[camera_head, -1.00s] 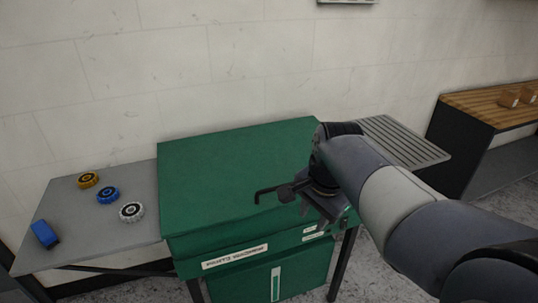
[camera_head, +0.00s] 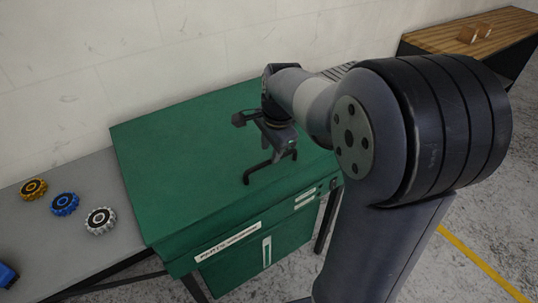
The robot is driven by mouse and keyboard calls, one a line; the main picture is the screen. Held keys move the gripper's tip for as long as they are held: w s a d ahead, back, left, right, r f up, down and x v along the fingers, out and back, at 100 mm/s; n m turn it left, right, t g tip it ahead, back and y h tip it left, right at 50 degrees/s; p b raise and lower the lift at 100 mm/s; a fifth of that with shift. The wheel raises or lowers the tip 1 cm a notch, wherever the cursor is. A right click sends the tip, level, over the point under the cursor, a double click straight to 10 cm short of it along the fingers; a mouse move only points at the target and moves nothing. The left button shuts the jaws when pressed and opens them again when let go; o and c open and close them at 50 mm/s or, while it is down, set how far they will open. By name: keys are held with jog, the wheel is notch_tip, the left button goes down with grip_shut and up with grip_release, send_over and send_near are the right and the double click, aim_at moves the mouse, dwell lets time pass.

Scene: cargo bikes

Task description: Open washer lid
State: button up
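The green parts washer (camera_head: 283,240) stands in the middle, with a white label on its front. Its wide green lid (camera_head: 185,150) lies flat and shut on top. I see no gap along the lid's front edge. My gripper (camera_head: 270,167) is over the right front part of the lid, fingers pointing down. I cannot tell whether the fingertips touch the lid. My arm hides the lid's right back corner.
A grey side shelf (camera_head: 82,245) at left holds a yellow wheel (camera_head: 33,189), a blue wheel (camera_head: 64,204), a white wheel (camera_head: 100,221) and a blue object (camera_head: 8,275). A slatted wooden bench (camera_head: 455,38) with small boxes stands at the back right. Floor at right is open.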

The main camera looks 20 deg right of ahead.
aim_at(269, 161)
jog(key=shift+w+a+f, duration=0.1)
jog(key=shift+w+f, duration=0.1)
jog(key=shift+f, duration=0.65)
jog(key=shift+w+f, duration=0.15)
jog(key=shift+f, duration=0.7)
grip_shut()
